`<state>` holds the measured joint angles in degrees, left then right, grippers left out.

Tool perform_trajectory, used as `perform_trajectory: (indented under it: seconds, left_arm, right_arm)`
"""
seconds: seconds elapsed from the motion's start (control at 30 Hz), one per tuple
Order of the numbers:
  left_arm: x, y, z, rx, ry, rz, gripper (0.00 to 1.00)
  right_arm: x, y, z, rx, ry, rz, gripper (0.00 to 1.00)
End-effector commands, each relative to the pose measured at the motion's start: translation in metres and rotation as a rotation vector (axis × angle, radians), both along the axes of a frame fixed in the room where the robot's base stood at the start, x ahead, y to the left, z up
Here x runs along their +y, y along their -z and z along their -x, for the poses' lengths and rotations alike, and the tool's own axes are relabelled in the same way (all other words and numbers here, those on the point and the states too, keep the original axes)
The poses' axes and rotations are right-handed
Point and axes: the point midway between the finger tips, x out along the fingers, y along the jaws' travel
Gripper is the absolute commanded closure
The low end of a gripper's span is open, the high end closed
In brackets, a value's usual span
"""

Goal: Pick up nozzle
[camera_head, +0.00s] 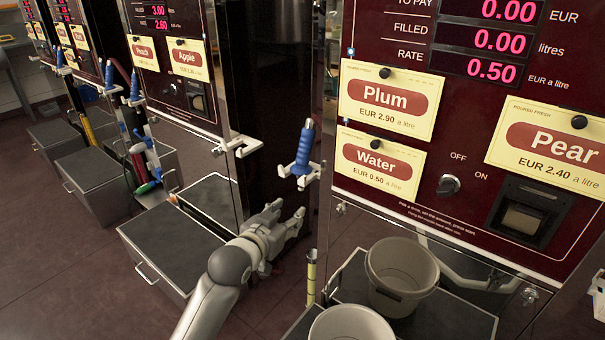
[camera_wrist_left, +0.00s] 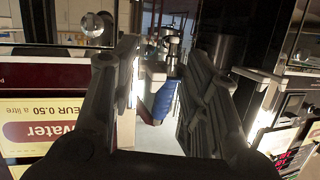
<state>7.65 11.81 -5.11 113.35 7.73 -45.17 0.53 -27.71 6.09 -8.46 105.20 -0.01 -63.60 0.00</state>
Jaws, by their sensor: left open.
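A blue nozzle (camera_head: 304,150) with a grey tip pointing up hangs in a white holder (camera_head: 300,172) on the side of the dark pump with the Water and Plum labels. My left gripper (camera_head: 297,218) is open and empty, below the nozzle and apart from it in the head view. In the left wrist view, the blue nozzle (camera_wrist_left: 165,102) shows between the open fingers of my left gripper (camera_wrist_left: 162,62), beyond them. The fingers do not appear to touch it. My right gripper is not in view.
Two pale buckets (camera_head: 401,274) stand at the lower right, by the Water pump. An empty white holder (camera_head: 237,146) sticks out from the neighbouring pump, left of the nozzle. Grey boxes (camera_head: 172,250) stand below the pumps on the left. More blue nozzles (camera_head: 134,88) hang further left.

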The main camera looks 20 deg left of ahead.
Motion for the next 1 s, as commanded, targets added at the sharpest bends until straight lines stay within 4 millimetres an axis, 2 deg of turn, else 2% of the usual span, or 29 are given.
perform_trajectory:
  seconds: [0.03, 0.1, 0.2, 0.3, 0.7, 1.0]
  left_arm:
    - [0.004, -0.024, -0.018, -0.068, -0.001, 0.007, 0.58]
    - [0.008, -0.052, -0.035, -0.146, -0.001, 0.015, 0.58]
    - [0.012, -0.080, -0.050, -0.224, -0.002, 0.025, 0.58]
    - [0.014, -0.094, -0.057, -0.263, -0.001, 0.031, 0.58]
    - [0.010, -0.097, -0.103, -0.273, -0.002, 0.033, 0.58]
    - [0.009, -0.095, -0.119, -0.271, -0.002, 0.033, 0.58]
  right_arm:
    - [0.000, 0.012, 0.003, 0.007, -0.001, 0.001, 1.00]
    - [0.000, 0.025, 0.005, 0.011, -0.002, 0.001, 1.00]
    - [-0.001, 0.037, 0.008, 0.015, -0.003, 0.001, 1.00]
    - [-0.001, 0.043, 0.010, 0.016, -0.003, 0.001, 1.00]
    - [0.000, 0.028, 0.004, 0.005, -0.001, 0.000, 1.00]
    - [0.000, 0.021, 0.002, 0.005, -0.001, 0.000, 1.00]
